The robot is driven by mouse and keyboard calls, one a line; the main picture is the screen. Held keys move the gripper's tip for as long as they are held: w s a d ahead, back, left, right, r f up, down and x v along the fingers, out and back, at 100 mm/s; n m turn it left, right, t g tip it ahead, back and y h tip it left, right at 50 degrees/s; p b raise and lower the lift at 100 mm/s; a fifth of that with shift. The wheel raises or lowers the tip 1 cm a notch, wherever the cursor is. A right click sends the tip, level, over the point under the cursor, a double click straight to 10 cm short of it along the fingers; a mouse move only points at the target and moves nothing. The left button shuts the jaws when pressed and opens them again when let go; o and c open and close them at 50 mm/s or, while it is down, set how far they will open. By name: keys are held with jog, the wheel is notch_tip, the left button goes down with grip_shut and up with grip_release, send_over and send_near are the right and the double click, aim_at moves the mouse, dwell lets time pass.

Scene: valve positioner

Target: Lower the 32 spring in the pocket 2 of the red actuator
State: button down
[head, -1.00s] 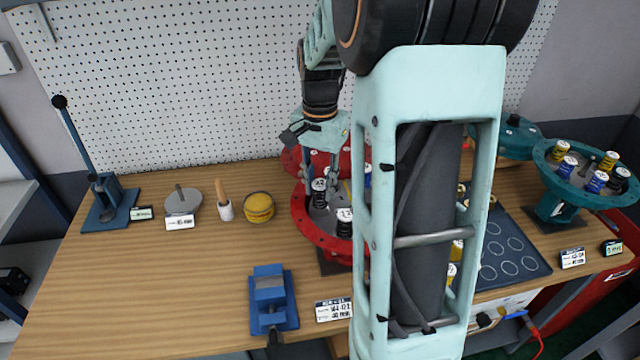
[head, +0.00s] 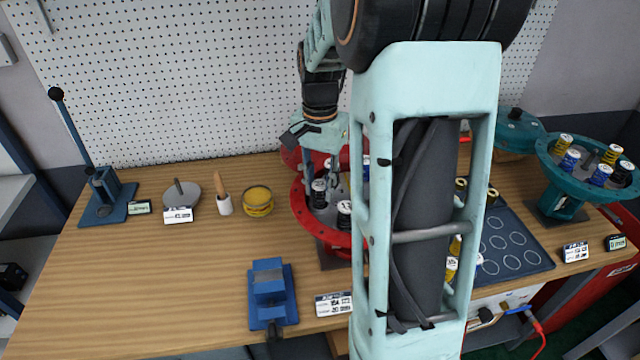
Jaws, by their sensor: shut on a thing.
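The red actuator (head: 300,222) stands on the bench in the head view, its right part hidden behind my own arm. My gripper (head: 319,177) points down over the left part of its bowl. It is shut on a black spring (head: 319,197) with a pale label on top; the number is too small to read for certain. The held spring is low, at the bowl's inside. Whether it touches the pocket floor, and which pocket it is over, I cannot tell. Another black spring (head: 344,216) stands in the bowl, in front and to the right. Part of a blue spring (head: 366,168) shows behind.
A teal actuator (head: 556,206) with yellow, blue and black springs stands at the right. A dark tray (head: 520,262) with ring marks lies behind my arm. A blue vise-like block (head: 269,292), yellow tin (head: 257,200) and blue lever press (head: 107,205) stand left. The front-left bench is clear.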

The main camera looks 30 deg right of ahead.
jog(key=shift+f, duration=0.15)
jog(key=c, duration=1.5)
grip_release()
notch_tip(320, 180, up, 12)
jog(key=shift+r, duration=0.1)
